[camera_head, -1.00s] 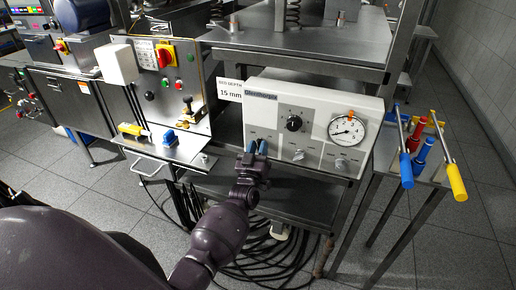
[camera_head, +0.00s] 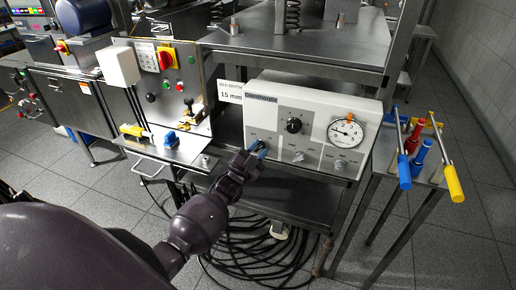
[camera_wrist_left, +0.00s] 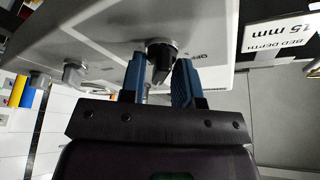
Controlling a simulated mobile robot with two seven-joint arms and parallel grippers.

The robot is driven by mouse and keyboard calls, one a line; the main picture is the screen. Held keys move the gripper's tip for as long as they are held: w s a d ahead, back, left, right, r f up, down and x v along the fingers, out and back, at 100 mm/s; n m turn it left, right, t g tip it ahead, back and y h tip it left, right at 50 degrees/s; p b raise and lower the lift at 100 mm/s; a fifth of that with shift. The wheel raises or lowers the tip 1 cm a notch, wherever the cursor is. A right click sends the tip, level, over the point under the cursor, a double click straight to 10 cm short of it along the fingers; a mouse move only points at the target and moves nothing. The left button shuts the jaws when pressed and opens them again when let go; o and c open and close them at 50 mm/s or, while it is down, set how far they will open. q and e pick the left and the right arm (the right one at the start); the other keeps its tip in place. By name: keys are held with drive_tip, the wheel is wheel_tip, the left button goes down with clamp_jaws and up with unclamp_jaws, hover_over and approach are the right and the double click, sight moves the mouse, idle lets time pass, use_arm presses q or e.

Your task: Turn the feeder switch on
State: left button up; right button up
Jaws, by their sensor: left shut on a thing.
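The white control box (camera_head: 318,103) with a grey panel stands on the metal bench. In the left wrist view, that switch (camera_wrist_left: 161,62) is a dark knob on a round grey base, between the blue fingertips (camera_wrist_left: 158,80). The gripper is shut on it. Lettering like "OFF" shows beside it. My right gripper is out of view.
Two other lower switches (camera_head: 298,156) (camera_head: 339,165) sit right of my gripper. A sign (camera_head: 230,93) reads 15 mm. A stand with blue and yellow handles (camera_head: 404,173) is at the right. Black cables (camera_head: 262,250) lie below. A panel with a red-yellow switch (camera_head: 166,57) is at the left.

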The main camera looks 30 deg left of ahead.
use_arm(q)
drive_tip(key=shift+r+m+h, duration=0.1)
drive_tip(key=shift+m+h, duration=0.5)
drive_tip(key=shift+m, duration=0.3)
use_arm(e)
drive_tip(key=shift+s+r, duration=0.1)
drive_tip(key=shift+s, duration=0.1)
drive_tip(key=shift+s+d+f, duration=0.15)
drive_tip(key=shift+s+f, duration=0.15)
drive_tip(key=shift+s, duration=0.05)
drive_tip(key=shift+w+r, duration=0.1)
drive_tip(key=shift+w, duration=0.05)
use_arm(q)
drive_tip(key=o, duration=0.6)
drive_tip(key=shift+c, duration=0.2)
drive_tip(key=shift+o, duration=0.2)
drive_tip(key=v, duration=1)
drive_tip(key=shift+s, duration=0.4)
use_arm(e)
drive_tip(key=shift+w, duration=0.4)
